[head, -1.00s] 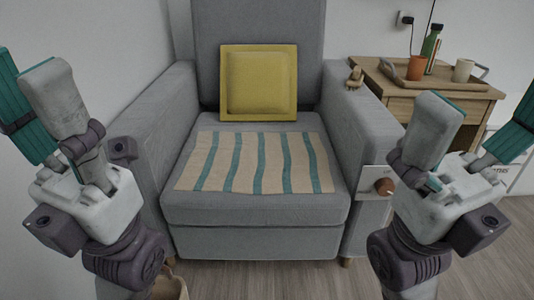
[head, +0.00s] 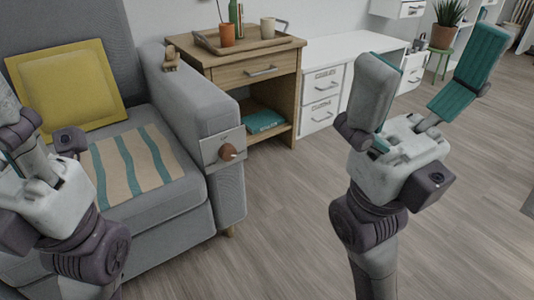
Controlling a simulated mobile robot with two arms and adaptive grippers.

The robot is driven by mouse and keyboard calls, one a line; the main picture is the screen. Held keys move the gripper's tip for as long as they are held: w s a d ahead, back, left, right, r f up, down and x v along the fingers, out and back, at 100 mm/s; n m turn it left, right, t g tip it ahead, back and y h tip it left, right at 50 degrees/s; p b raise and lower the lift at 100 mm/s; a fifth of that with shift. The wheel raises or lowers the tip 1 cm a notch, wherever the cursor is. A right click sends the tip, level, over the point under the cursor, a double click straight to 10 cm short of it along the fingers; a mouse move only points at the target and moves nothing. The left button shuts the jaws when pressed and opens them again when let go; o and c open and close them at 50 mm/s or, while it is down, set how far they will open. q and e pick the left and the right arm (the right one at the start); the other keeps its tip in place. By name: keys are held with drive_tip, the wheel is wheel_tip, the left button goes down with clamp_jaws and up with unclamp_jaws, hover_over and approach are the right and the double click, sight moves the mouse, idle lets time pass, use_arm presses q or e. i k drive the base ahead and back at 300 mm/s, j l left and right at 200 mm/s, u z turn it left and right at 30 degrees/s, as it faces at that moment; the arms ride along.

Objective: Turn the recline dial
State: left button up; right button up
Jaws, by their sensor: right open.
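The recline dial (head: 228,153) is a brown knob on a pale plate (head: 210,150) at the front of the armchair's right armrest. The grey armchair (head: 185,85) fills the left of the head view. My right gripper (head: 432,85) is open and empty, fingers up, to the right of the dial and well apart from it. My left gripper (head: 35,130) is at the left edge, in front of the seat. It is partly cut off, and its jaw opening cannot be made out.
A yellow cushion (head: 68,85) and a striped cloth (head: 135,165) are on the chair. A wooden side table (head: 255,75) with a tray, orange cup and mug stands behind the armrest. A white drawer desk (head: 345,50) is beyond. The wooden floor (head: 290,220) right of the chair is clear.

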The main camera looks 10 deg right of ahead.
sight(228, 152)
drive_tip(key=i+l+u, duration=0.1)
drive_tip(key=l+u, duration=0.15)
drive_tip(key=u, duration=0.15)
drive_tip(key=l+u, duration=0.25)
drive_tip(key=u, duration=0.15)
drive_tip(key=i, duration=0.05)
